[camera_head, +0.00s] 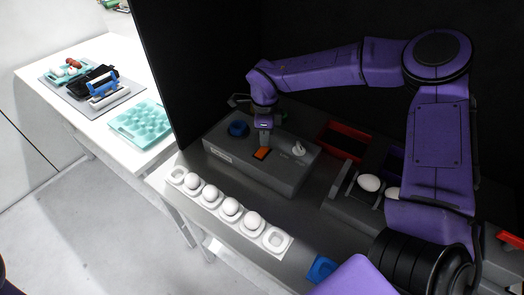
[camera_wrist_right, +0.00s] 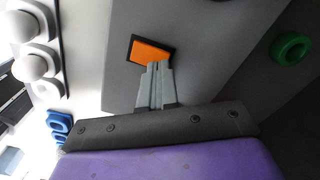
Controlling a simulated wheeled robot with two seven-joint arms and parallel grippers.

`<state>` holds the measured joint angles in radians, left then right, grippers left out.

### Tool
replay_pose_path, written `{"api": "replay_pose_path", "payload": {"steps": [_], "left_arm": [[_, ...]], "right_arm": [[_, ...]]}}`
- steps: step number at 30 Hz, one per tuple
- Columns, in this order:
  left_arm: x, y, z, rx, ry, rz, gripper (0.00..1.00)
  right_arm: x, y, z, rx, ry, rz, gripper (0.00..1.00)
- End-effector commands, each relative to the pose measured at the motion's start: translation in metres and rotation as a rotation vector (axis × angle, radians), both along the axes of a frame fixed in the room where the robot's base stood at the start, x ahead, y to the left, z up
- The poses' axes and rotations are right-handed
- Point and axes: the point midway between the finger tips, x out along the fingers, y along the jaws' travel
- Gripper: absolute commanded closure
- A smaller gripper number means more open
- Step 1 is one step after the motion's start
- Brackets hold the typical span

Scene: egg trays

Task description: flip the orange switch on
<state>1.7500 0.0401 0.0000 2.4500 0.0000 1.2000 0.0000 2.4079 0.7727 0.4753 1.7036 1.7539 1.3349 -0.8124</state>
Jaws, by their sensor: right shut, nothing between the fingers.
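The orange switch (camera_head: 261,154) is a small rectangular rocker in a dark frame on top of a grey control box (camera_head: 290,178). In the right wrist view the orange switch (camera_wrist_right: 150,52) lies just beyond my fingertips. My right gripper (camera_head: 264,143) is shut and empty, pointing down at the switch from behind it. In the right wrist view its fingertips (camera_wrist_right: 158,66) overlap the near edge of the orange face; I cannot tell whether they touch it. My left gripper is not in view.
A row of white egg holders (camera_head: 273,239), several with eggs, runs along the front. A red-rimmed bin (camera_head: 342,140) stands at right. A white table (camera_head: 150,87) with a teal egg tray (camera_head: 140,123) is at left.

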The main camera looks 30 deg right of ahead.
Motion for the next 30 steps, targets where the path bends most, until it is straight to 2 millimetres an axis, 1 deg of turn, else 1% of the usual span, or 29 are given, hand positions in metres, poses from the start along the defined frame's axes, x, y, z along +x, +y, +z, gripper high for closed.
{"api": "replay_pose_path", "payload": {"steps": [11,30], "left_arm": [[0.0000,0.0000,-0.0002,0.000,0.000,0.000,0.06],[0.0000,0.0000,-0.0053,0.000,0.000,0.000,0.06]], "right_arm": [[0.0000,0.0000,-0.0003,0.000,0.000,0.000,1.00],[0.0000,0.0000,-0.0096,0.000,0.000,0.000,1.00]]}}
